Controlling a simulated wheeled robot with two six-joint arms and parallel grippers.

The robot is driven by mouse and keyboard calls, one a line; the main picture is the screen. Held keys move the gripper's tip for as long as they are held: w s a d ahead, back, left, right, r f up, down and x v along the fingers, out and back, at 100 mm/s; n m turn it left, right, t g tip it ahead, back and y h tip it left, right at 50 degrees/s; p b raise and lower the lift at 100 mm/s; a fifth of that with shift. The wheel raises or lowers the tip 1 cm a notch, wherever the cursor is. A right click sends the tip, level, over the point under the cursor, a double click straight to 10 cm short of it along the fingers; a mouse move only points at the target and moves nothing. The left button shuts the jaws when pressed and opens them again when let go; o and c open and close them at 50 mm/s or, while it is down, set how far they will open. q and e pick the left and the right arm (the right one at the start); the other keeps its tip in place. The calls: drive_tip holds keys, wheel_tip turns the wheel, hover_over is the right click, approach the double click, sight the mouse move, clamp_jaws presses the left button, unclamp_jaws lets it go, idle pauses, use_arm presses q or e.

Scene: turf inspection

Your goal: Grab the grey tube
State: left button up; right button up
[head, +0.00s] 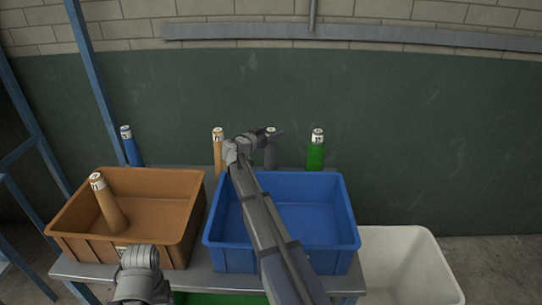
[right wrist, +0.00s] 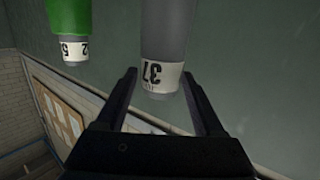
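The grey tube (head: 271,154) stands upright at the back of the metal table, behind the blue crate, with a white numbered label at its top. My right gripper (head: 275,134) is at its top and partly hides it in the head view. In the right wrist view, the tube's labelled end (right wrist: 161,78) lies between the two spread fingers of the open gripper (right wrist: 158,75), with gaps at both sides. Of my left arm only a grey link shows at the bottom of the head view; its gripper fingers are not visible.
A green tube (head: 316,152) stands right of the grey one, an orange tube (head: 218,150) left of it, and a blue tube (head: 131,148) further left. A brown crate (head: 185,235) holds another orange tube (head: 108,205). The blue crate (head: 228,240) looks empty. A white bin (head: 420,270) stands right.

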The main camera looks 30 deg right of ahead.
clamp_jaws()
idle(0.3)
idle(0.3)
